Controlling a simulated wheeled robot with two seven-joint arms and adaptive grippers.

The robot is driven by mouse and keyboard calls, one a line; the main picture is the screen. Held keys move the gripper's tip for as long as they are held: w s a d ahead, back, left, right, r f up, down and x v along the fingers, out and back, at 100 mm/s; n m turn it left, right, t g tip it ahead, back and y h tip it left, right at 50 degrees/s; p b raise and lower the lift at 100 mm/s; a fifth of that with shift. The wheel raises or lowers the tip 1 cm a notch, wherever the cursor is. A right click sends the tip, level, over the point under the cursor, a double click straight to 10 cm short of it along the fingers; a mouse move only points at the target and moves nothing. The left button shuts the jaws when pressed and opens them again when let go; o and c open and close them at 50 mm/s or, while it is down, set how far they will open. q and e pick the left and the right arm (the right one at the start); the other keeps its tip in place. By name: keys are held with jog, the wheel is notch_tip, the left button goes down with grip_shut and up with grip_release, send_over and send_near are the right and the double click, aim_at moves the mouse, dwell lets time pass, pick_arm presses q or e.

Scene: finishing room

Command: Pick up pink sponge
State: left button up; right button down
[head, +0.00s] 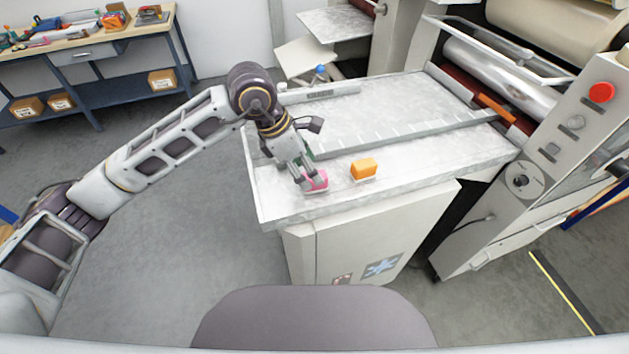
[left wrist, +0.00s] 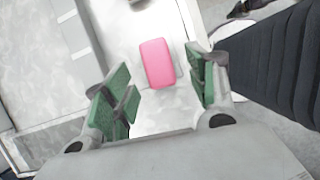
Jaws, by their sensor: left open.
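The pink sponge (head: 317,181) lies on the light grey machine table (head: 400,104), near its front left corner. In the left wrist view the pink sponge (left wrist: 157,63) sits between and a little beyond the two green-padded fingers. My left gripper (head: 304,180) is over the sponge, pointing down, and partly hides it in the head view. In the left wrist view the left gripper (left wrist: 160,92) is open, with a gap on both sides of the sponge. My right gripper is not in view.
An orange sponge (head: 364,168) lies just right of the pink one. A raised metal bar (head: 420,130) crosses the table behind them. A machine with rollers and a control panel with a red button (head: 601,92) stands at right. A workbench (head: 90,38) stands at the back left.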

pick_arm(q)
jog(key=shift+d+f, duration=0.15)
jog(key=shift+f, duration=0.25)
jog(key=p+x, duration=0.1)
jog(key=x, duration=0.2)
jog(key=shift+w+d+f, duration=0.15)
jog(key=shift+f, duration=0.05)
jog(key=shift+d+f, duration=0.1)
jog(key=shift+f, duration=0.3)
jog(key=c, duration=0.9)
jog(key=shift+c, duration=0.7)
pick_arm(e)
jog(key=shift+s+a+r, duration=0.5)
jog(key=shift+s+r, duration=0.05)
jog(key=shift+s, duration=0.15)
pick_arm(q)
jog(key=shift+r, duration=0.15)
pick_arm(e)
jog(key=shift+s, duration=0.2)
